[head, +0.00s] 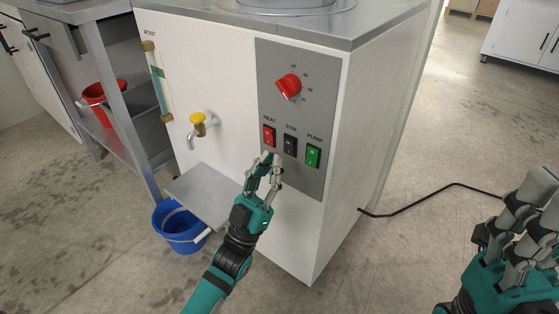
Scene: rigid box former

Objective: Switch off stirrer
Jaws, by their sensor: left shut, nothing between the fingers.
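The white machine (222,92) has a grey control panel (265,80) on its front. Under a red knob (289,86) sit a red switch marked HEAT (269,136), a black switch marked STIR (290,146) and a green switch marked PUMP (313,156). My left gripper (270,160) is shut and empty. Its fingertips are just below the HEAT and STIR switches; I cannot tell whether they touch the panel. My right gripper (515,235) is at the right edge, away from the machine, and its fingertips do not show clearly.
A tap with a yellow handle (198,118) stands out above a grey shelf (203,195) on the machine's front. A blue bucket (180,228) stands below. A red bucket (103,98) is on the rack at left. A black cable (425,199) crosses the floor at right.

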